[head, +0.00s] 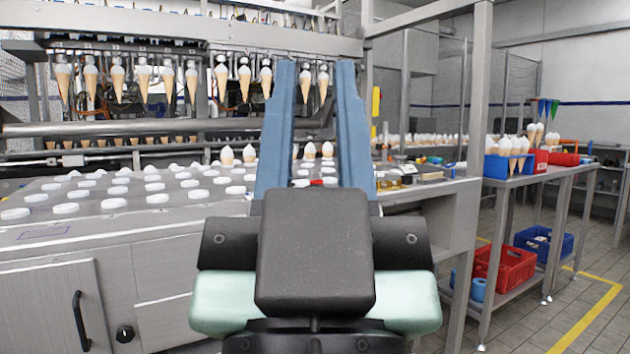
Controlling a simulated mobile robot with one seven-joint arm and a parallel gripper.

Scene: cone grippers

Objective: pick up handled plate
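My gripper (315,75) is in the middle of the head view, seen from behind, with its dark body low and two long blue-grey fingers reaching forward. The fingers stand well apart and nothing is visibly held between them. I cannot make out a handled plate for certain. A small red item (311,182) shows between the fingers at the machine's top edge; its shape is too small to tell. My gripper's body and fingers hide part of the machine top behind them.
A steel machine bed (60,250) with rows of white round caps (113,203) fills the left. Filled cones (143,80) hang above it. At right, a metal table (540,180) bears a blue box (495,167); a red crate (508,270) sits on its lower shelf. Floor is open at far right.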

